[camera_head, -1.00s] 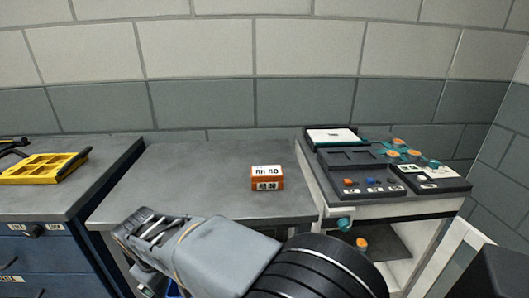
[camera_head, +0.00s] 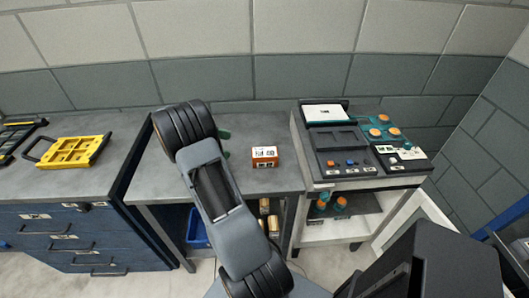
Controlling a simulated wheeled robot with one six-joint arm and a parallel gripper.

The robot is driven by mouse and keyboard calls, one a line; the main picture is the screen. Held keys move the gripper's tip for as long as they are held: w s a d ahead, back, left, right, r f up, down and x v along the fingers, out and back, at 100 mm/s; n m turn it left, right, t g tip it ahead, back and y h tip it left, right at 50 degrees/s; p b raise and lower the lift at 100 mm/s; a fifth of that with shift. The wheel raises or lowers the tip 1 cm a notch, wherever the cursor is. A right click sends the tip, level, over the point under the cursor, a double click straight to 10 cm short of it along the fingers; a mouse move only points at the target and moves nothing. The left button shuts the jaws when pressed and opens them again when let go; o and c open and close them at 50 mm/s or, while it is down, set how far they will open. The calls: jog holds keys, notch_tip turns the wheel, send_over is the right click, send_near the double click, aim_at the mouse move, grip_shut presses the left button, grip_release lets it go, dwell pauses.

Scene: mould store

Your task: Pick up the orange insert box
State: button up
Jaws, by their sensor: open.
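The orange insert box (camera_head: 265,156) is a small orange block with a white label on top. It sits alone on the grey bench top (camera_head: 280,181), near its right side. My arm rises from the bottom of the view and stands left of the box. My gripper (camera_head: 225,145) is mostly hidden behind the arm's dark joint. Only two small green parts show at its right edge, apart from each other, left of the box and clear of it. Nothing shows held between them.
A dark control panel (camera_head: 357,167) with knobs stands right of the box. A yellow tray (camera_head: 72,151) lies on the left bench above blue drawers (camera_head: 85,232). A wall stands behind.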

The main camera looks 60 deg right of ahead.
send_near(261, 152)
jog(key=x, duration=0.4)
jog(key=shift+d+f+p, duration=0.1)
jog(key=shift+f+p, duration=0.1)
jog(key=shift+p, duration=0.1)
jog(key=shift+p+x, duration=0.55)
jog(key=shift+x, duration=2.1)
jog(key=shift+r, duration=0.1)
jog(key=shift+c, duration=0.2)
jog(key=c, duration=1.2)
jog(key=shift+r, duration=0.1)
